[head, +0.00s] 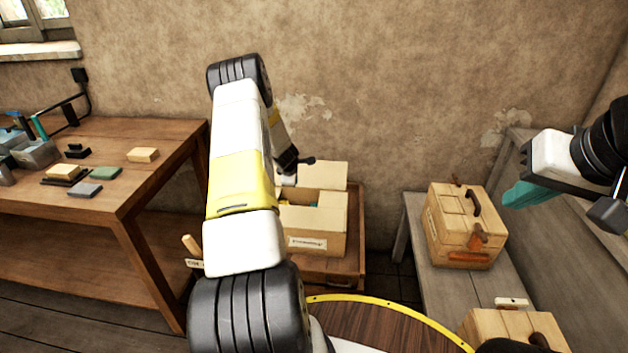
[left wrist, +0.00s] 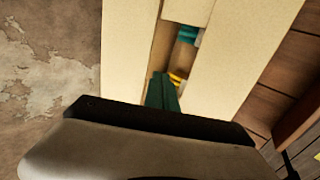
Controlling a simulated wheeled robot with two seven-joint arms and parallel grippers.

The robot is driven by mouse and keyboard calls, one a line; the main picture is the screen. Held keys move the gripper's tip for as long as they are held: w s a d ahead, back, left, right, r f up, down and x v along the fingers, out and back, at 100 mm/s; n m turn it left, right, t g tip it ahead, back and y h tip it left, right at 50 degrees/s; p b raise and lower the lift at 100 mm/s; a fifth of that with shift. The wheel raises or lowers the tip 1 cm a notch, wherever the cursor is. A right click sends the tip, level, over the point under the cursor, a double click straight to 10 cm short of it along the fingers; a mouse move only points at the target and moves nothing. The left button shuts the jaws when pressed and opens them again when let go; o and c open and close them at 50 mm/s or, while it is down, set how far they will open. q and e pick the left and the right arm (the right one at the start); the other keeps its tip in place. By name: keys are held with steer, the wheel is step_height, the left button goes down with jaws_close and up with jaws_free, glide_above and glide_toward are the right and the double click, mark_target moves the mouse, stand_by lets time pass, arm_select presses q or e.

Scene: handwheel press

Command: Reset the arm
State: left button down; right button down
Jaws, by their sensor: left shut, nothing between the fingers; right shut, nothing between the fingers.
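My left arm crosses the middle of the head view, and its wrist (head: 288,163) hangs at the open cardboard box (head: 318,243). Its fingertips are mostly hidden there behind the arm and box. My right gripper (head: 522,195), with teal fingers, is shut and empty, raised at the right above the grey bench and apart from the wooden case (head: 462,222).
A wooden workbench (head: 150,190) at the left carries small blocks (head: 143,155) and grey bins (head: 38,153). The cardboard box stands on a low wooden stand (head: 355,235) against the wall. A grey bench (head: 412,225) holds the wooden case; another case (head: 490,325) sits nearer.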

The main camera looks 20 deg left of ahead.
arm_select(q)
steer(key=s+d+r+m+h, duration=0.15)
steer(key=d+r, duration=0.25)
steer(key=r, duration=0.5)
steer(key=d+r+m, duration=0.3)
steer(key=d+r, duration=0.1)
steer(key=r, duration=0.5)
steer(key=s+d+r+m+h, duration=0.1)
steer(key=s+d+r+m, duration=0.1)
steer(key=s+d+r, duration=0.3)
steer(key=s+d+r+m+h, duration=0.1)
steer(key=s+d+r+m, duration=0.2)
steer(key=r, duration=0.4)
steer(key=s+d+r+m, duration=0.3)
steer(key=s+d+r, duration=0.2)
steer(key=s+r, duration=0.15)
steer(key=s+d+r+m, duration=0.1)
steer(key=s+m, duration=0.3)
steer(key=s, duration=0.9)
steer(key=s+d+r+m, duration=0.1)
steer(key=s+d+m, duration=0.3)
steer(key=s, duration=0.8)
steer(key=shift+s+d+m+g, duration=0.35)
steer(key=shift+s+g, duration=0.05)
